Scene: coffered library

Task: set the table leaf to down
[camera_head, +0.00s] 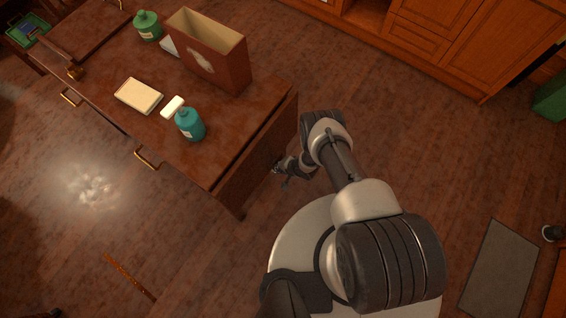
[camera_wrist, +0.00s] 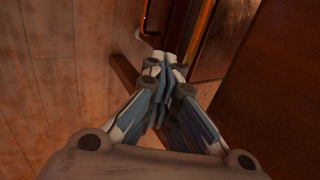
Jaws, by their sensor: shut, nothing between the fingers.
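The dark red-brown wooden table (camera_head: 95,75) fills the upper left of the head view. At its right end the table leaf (camera_head: 257,150) appears as a panel sloping steeply down from the top's edge; its exact angle is hard to tell. My gripper (camera_head: 280,171) is low beside the leaf's outer face, and whether they touch is unclear. In the wrist view my gripper (camera_wrist: 165,63) has its fingers together with nothing between them. Dark wooden panels (camera_wrist: 229,38) stand just beyond and right of the fingertips; which one is the leaf is unclear.
On the table are a teal bottle (camera_head: 190,125), a green bottle (camera_head: 147,26), an open red-brown box (camera_head: 222,70), a cream book (camera_head: 138,96) and a white block (camera_head: 172,107). Brass handles (camera_head: 147,160) line its front. Cabinets (camera_head: 440,35) stand behind.

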